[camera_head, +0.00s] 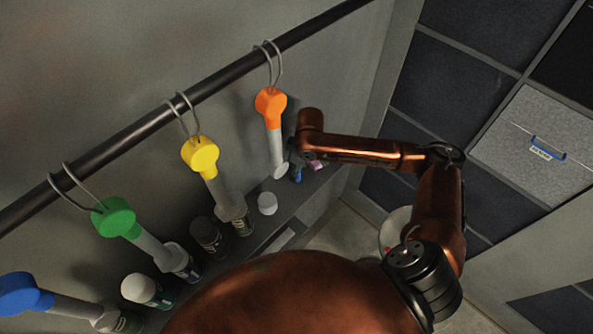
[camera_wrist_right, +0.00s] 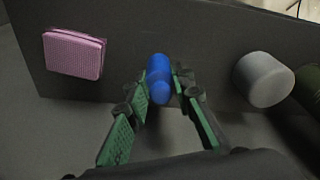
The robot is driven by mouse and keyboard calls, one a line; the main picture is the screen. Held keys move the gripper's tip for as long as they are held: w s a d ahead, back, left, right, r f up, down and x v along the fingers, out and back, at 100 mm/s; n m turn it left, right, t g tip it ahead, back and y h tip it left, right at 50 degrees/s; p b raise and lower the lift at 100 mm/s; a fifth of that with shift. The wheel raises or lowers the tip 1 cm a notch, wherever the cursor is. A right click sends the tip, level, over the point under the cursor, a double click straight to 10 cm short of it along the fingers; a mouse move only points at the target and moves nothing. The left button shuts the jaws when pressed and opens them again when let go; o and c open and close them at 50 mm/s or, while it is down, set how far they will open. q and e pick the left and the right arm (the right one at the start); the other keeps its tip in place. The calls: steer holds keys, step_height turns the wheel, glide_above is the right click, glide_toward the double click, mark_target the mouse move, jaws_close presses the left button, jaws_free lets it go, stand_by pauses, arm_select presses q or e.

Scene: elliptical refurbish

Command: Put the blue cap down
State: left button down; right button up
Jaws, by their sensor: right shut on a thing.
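The blue cap (camera_wrist_right: 158,72) sits between the fingertips of my right gripper (camera_wrist_right: 160,88) in the right wrist view. The fingers, with green pads, are closed on its two sides. In the head view the blue cap (camera_head: 297,174) shows as a small blue patch under the end of my right arm, at the right end of the shelf. My right gripper (camera_head: 295,158) is mostly hidden there by the wrist. I cannot tell whether the cap touches the shelf. My left gripper is not in view.
A pink sponge (camera_wrist_right: 74,54) lies left of the cap, and a light grey cap (camera_wrist_right: 263,79) stands to its right. Several bottles stand along the shelf (camera_head: 287,212). Orange (camera_head: 270,106), yellow (camera_head: 200,154), green (camera_head: 115,217) and blue-topped (camera_head: 22,293) tools hang from the rail (camera_head: 226,79).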

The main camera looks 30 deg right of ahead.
steer(key=o, duration=0.7)
steer(key=shift+f, duration=0.15)
steer(key=shift+o, duration=0.2)
